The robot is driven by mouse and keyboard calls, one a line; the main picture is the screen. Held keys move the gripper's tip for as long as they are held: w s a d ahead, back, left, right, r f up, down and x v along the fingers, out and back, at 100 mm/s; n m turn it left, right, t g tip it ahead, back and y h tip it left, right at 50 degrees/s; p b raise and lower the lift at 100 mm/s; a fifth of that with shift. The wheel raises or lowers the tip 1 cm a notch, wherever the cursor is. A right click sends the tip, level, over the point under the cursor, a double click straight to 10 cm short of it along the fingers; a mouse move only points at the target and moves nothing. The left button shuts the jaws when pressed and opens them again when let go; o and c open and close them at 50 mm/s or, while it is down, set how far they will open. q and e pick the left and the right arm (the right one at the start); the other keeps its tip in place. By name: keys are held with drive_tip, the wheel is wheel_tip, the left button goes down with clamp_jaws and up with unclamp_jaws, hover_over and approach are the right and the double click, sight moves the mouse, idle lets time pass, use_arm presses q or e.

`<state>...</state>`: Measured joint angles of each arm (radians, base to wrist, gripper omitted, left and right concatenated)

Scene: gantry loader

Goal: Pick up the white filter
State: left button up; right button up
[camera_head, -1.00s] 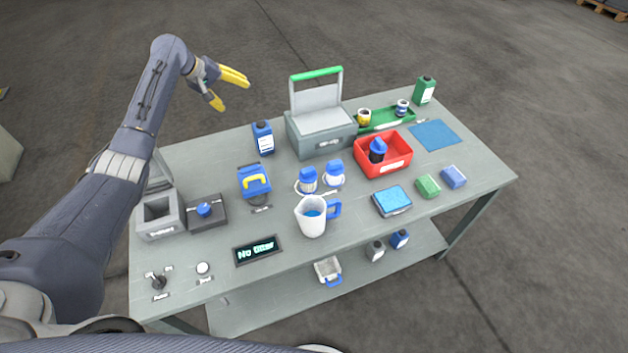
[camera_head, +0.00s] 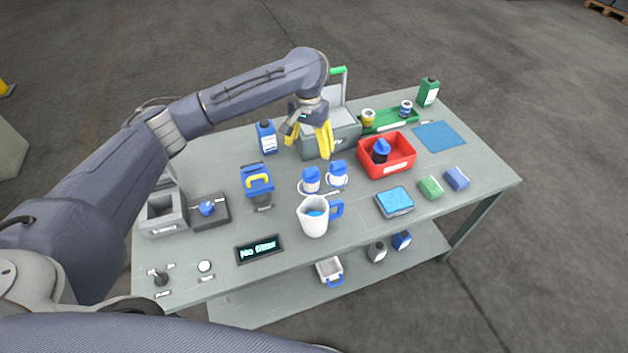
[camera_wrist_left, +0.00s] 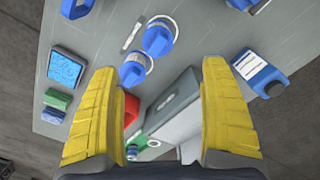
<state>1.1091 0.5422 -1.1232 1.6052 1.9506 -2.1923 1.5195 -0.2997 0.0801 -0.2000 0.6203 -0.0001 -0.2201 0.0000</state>
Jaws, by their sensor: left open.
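My left gripper (camera_head: 309,148) is open and empty, its yellow fingers pointing down over the table in front of the grey box. In the left wrist view, its fingers (camera_wrist_left: 158,75) are spread with nothing between their tips. I cannot tell for certain which thing is the white filter. A small white basket with a blue handle (camera_head: 329,271) sits on the lower shelf. My right gripper is not in view.
A grey box (camera_head: 345,140) with a raised lid stands behind the gripper. A blue bottle (camera_head: 266,137) is left of it, a red bin (camera_head: 388,168) right. A white jug (camera_head: 314,216) stands at the front, beside a display reading "No filter" (camera_head: 260,250).

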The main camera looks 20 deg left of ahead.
sight(310, 169)
use_arm(q)
drive_tip(key=shift+s+d+f, duration=0.1)
drive_tip(key=shift+s+f, duration=0.1)
drive_tip(key=shift+f, duration=0.2)
wheel_tip(310, 169, down, 12)
drive_tip(key=shift+r, duration=0.25)
drive_tip(key=shift+d+f, duration=0.1)
drive_tip(key=shift+f, duration=2.45)
drive_tip(key=c, duration=1.4)
